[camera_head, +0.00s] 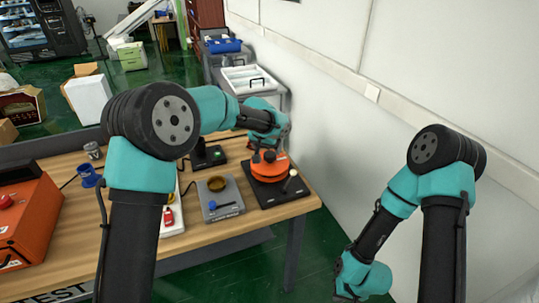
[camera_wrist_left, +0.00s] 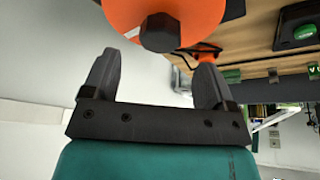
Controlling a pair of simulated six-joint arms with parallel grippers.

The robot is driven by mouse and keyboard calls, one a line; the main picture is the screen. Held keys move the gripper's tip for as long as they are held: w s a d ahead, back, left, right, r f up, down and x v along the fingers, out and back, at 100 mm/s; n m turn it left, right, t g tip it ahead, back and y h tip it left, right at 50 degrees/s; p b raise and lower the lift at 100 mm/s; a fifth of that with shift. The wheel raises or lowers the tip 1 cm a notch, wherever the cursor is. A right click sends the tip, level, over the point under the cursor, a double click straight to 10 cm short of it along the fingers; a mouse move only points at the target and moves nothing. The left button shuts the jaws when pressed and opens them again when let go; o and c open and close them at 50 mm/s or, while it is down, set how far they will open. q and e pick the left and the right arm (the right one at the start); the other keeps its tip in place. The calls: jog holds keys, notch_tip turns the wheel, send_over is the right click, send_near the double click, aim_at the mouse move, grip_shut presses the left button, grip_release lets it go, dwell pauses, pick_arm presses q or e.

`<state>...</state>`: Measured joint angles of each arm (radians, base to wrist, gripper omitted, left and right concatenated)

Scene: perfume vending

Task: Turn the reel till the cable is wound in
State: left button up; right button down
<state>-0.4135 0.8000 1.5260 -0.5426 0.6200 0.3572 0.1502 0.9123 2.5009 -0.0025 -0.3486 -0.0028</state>
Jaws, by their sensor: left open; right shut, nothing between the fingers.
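The orange reel (camera_head: 268,172) sits on a dark square base (camera_head: 262,193) at the right end of the table. A light-tipped post (camera_head: 292,174) stands on the base, right of the reel. My left gripper (camera_head: 264,156) is open at the top of the reel. In the left wrist view its two fingers (camera_wrist_left: 155,72) are spread and empty, with the orange reel (camera_wrist_left: 195,22) and its dark knob (camera_wrist_left: 160,32) just ahead, between the finger directions. Touch cannot be made out. No cable end is clear. My right arm hangs low at the right; its fingers are out of view.
Left of the reel is a grey tray (camera_head: 209,208) with a round brown dish and a blue piece. Behind stands a dark device (camera_head: 207,157) with a green light. An orange box (camera_head: 30,222) is at the far left. A white wall (camera_head: 400,60) rises on the right.

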aim_at(269, 154)
pick_arm(q)
jog(key=x, duration=0.5)
jog(key=shift+w+f, duration=0.15)
jog(key=shift+f, duration=0.15)
jog(key=shift+c, duration=0.2)
jog(key=c, duration=1.2)
jog(key=shift+a, duration=0.1)
